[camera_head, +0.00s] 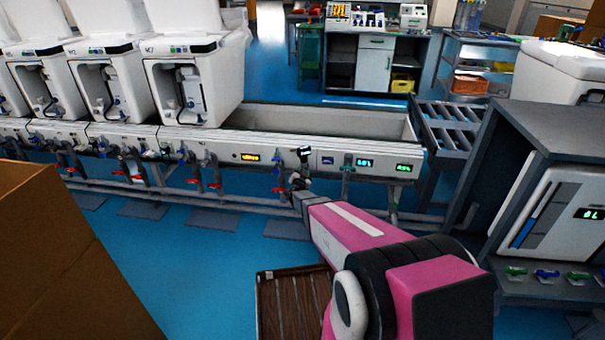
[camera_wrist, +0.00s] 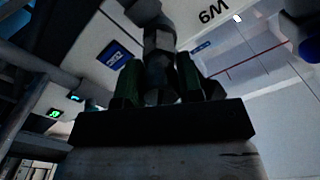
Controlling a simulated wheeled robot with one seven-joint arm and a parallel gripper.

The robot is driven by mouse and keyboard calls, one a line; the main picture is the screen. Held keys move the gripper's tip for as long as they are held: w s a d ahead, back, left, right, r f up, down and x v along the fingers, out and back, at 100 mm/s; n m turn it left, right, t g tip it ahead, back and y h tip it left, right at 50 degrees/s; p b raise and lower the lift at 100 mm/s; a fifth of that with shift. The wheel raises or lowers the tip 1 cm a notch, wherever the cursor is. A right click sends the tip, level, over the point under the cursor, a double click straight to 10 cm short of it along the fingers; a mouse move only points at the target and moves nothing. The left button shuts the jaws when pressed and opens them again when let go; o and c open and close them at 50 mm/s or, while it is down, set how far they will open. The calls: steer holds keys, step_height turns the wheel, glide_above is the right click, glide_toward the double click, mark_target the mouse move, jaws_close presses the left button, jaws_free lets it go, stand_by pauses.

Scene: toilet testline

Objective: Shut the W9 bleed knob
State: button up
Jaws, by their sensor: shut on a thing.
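The W9 bleed knob (camera_wrist: 155,78) is a dark piece between my fingers in the wrist view, below a grey fitting (camera_wrist: 158,40). The W9 label (camera_wrist: 214,12) shows upside down on the white panel beside it. My gripper (camera_wrist: 155,90) is shut on the knob, with a green-sided finger on each side. The fingers and the dark gripper body hide part of the knob. In the head view my gripper (camera_head: 299,180) is at the front of the white test line, below a dark fitting (camera_head: 304,153). The knob cannot be made out there.
White toilet units (camera_head: 195,75) stand on the line at the left. Red-handled valves (camera_head: 137,178) and pipes run along its front. A brown box (camera_head: 70,260) is at the lower left, a grey cabinet (camera_head: 515,125) at the right. A slatted crate (camera_head: 285,305) lies beneath my arm.

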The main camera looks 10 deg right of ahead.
steer(key=m, duration=0.5)
steer(key=shift+a+r+m, duration=0.1)
steer(key=shift+m, duration=1.8)
steer(key=shift+a, duration=0.1)
steer(key=o, duration=0.9)
steer(key=shift+s+a, duration=0.2)
steer(key=shift+s, duration=0.15)
steer(key=v, duration=1)
steer(key=shift+s+a+r, duration=0.15)
steer(key=shift+s, duration=0.15)
